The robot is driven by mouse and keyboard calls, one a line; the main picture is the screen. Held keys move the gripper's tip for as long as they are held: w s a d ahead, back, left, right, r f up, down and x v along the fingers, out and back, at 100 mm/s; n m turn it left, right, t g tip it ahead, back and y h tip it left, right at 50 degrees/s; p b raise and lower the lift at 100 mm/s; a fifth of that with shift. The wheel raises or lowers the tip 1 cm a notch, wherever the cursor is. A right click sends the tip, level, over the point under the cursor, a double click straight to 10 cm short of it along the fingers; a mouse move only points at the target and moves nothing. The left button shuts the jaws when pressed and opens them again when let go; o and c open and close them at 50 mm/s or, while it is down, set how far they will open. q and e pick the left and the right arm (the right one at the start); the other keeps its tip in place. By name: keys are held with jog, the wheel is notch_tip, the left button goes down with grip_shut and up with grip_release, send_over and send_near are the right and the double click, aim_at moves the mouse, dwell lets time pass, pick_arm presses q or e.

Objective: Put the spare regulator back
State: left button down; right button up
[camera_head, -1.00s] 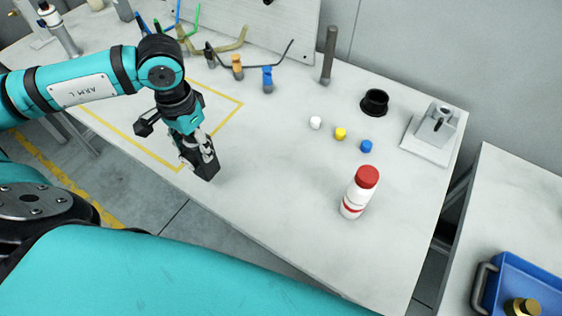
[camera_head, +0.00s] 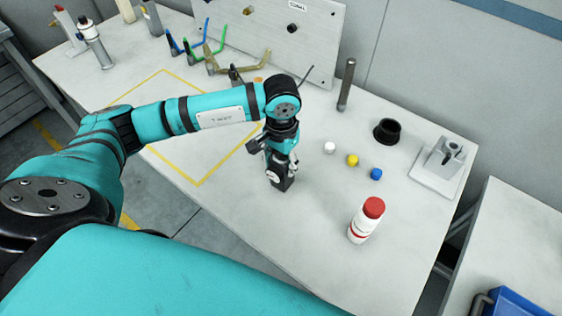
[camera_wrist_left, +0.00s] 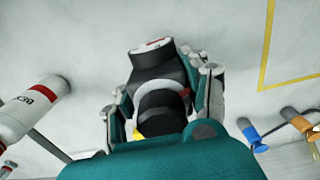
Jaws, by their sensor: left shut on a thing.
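My left gripper (camera_head: 283,166) is shut on a dark, blocky part with a pale round face (camera_head: 283,184), which looks like the regulator. In the left wrist view the held part (camera_wrist_left: 158,78) sits between the fingers and shows a black body, a pale disc edged in red at its far end and small red and yellow spots. The gripper points down over the bench, right of the yellow-outlined square (camera_head: 199,184) and left of the small white cap (camera_head: 330,148). I cannot tell how far the part is above the surface. My right gripper is not in view.
A red-capped white bottle (camera_head: 366,222) stands near the front edge. Yellow (camera_head: 352,160) and blue (camera_head: 376,174) caps, a black ring (camera_head: 388,131), a grey stand (camera_head: 442,162) and an upright rod (camera_head: 346,85) stand rightward.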

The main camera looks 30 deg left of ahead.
pick_arm(q)
jog(key=shift+f, duration=0.9)
jog(key=c, duration=1.1)
grip_release()
jog(key=shift+f, duration=0.1)
jog(key=o, duration=0.5)
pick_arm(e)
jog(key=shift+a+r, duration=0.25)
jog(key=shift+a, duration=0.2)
